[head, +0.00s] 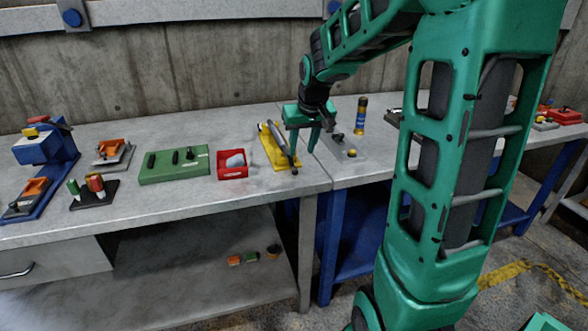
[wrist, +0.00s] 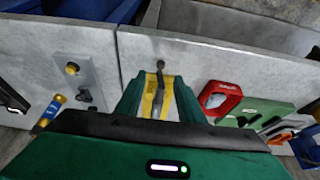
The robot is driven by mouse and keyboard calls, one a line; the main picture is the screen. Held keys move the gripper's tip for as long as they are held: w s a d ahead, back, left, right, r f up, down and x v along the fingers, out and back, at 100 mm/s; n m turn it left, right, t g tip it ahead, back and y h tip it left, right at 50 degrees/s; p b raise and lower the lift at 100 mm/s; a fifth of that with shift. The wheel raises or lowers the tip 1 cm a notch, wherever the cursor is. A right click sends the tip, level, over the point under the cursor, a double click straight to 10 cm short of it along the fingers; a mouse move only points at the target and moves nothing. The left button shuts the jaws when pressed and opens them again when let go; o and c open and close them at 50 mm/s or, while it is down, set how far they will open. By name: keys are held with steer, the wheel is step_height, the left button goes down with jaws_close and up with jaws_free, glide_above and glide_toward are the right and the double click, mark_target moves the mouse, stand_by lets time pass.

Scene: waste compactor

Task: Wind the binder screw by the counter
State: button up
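A yellow plate fixture (head: 268,154) bears a grey rod (head: 278,137) that ends in a dark knob at the table's front edge. It may be the binder, but no label is readable. My gripper (head: 302,152) is open and points down beside the rod's near end. In the wrist view the yellow fixture (wrist: 149,103) and the grey rod with its knob show between the two spread green fingers (wrist: 158,92). Whether either finger touches it I cannot tell. A grey plate (head: 345,146) with small dark fittings and a knob lies to the right; no counter is clearly identifiable.
A red tray (head: 233,164) and a green block with dark levers (head: 174,166) stand to the left. A blue and yellow canister (head: 361,116) stands behind the grey plate. A blue vise-like device (head: 46,148) is at far left. A concrete wall runs behind.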

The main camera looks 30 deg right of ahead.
mark_target(295, 170)
steer(key=x, duration=1.1)
steer(key=shift+w+r, duration=0.1)
steer(key=shift+w, duration=0.2)
jaws_close()
